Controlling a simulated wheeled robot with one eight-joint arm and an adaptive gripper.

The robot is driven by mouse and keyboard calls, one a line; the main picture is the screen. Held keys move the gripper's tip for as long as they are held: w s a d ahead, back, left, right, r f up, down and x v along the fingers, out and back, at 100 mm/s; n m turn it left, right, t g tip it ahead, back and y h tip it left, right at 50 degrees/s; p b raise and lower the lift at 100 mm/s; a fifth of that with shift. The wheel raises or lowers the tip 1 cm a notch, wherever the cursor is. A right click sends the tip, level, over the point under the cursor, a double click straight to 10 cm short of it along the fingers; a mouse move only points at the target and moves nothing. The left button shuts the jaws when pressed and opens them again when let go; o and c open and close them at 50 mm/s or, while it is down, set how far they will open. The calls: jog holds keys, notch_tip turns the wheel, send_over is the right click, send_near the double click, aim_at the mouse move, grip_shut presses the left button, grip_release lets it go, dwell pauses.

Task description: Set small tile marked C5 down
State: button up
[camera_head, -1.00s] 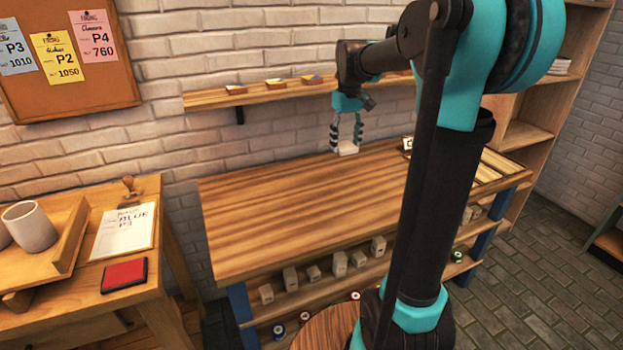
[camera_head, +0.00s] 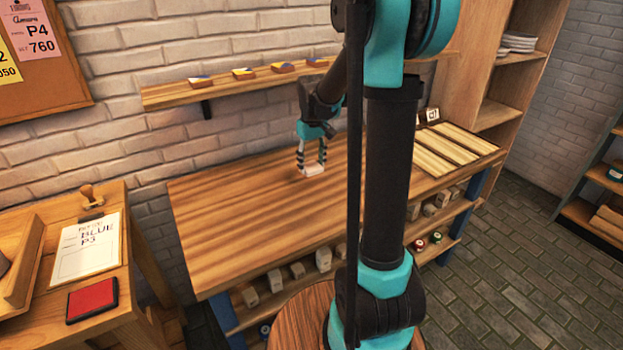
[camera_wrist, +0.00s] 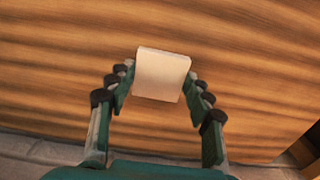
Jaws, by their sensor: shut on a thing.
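A small pale tile (camera_wrist: 162,74) is between the fingertips of my gripper (camera_wrist: 158,82) in the wrist view. No marking shows on the face I see. In the head view my gripper (camera_head: 311,165) points down over the wooden workbench (camera_head: 240,215), shut on the tile (camera_head: 314,170). The tile is at or just above the bench top, towards its back edge; I cannot tell whether it touches.
A wall shelf (camera_head: 170,96) with several small painted tiles hangs behind the bench. Pale wooden boards (camera_head: 447,148) and a small marked card (camera_head: 432,114) are at the bench's right end. The bench's left and middle are clear. A side table (camera_head: 125,270) stands left.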

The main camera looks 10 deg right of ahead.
aim_at(312, 186)
jog(key=shift+f, duration=3.1)
jog(key=shift+f, duration=0.1)
jog(key=o, duration=1.3)
jog(key=shift+o, duration=0.2)
